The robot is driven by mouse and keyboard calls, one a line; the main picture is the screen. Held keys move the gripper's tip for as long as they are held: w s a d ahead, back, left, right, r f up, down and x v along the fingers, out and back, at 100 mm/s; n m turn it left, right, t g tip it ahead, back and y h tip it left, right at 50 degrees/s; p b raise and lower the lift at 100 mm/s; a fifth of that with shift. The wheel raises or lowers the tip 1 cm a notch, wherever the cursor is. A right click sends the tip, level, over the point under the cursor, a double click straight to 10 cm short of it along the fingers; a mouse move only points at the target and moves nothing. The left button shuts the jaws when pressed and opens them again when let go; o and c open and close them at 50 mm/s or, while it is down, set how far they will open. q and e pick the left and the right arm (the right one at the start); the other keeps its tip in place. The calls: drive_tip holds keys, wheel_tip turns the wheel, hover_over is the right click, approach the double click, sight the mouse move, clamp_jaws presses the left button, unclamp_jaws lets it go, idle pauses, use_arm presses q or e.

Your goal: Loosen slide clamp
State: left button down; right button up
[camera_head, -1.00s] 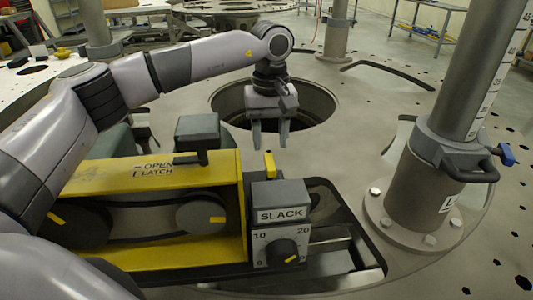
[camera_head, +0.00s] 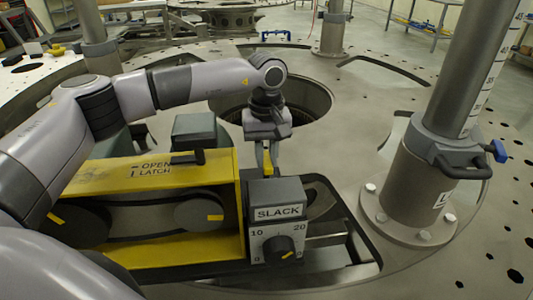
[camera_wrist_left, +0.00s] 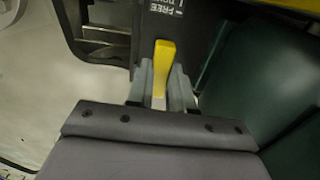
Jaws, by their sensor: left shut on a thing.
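The slide clamp's yellow lever (camera_head: 267,162) stands behind the grey SLACK box (camera_head: 277,198), at the right end of the yellow belt housing (camera_head: 165,168). My left gripper (camera_head: 267,152) points down over it, its fingers on either side of the lever. In the left wrist view the yellow lever (camera_wrist_left: 163,66) sits between the two grey fingers (camera_wrist_left: 162,90), and my gripper is shut on it. A partly readable FREE label (camera_wrist_left: 165,8) shows on the dark face beyond the lever. My right gripper is not in view.
A black dial (camera_head: 279,250) is on the front of the SLACK box. A thick steel column (camera_head: 420,170) with a clamp handle stands to the right. A round opening (camera_head: 310,100) in the plate lies behind my gripper.

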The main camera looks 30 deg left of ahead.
use_arm(q)
drive_tip(key=shift+n, duration=0.3)
drive_tip(key=n+b, duration=0.1)
drive_tip(key=n, duration=0.2)
drive_tip(key=shift+n, duration=0.3)
drive_tip(key=n, duration=0.4)
drive_tip(key=shift+n+b, duration=0.3)
drive_tip(key=n, duration=0.4)
drive_tip(key=shift+n, duration=0.3)
drive_tip(key=shift+r+n+b, duration=0.1)
drive_tip(key=shift+n+b, duration=0.25)
drive_tip(key=shift+n, duration=1.85)
drive_tip(key=c, duration=1)
unclamp_jaws()
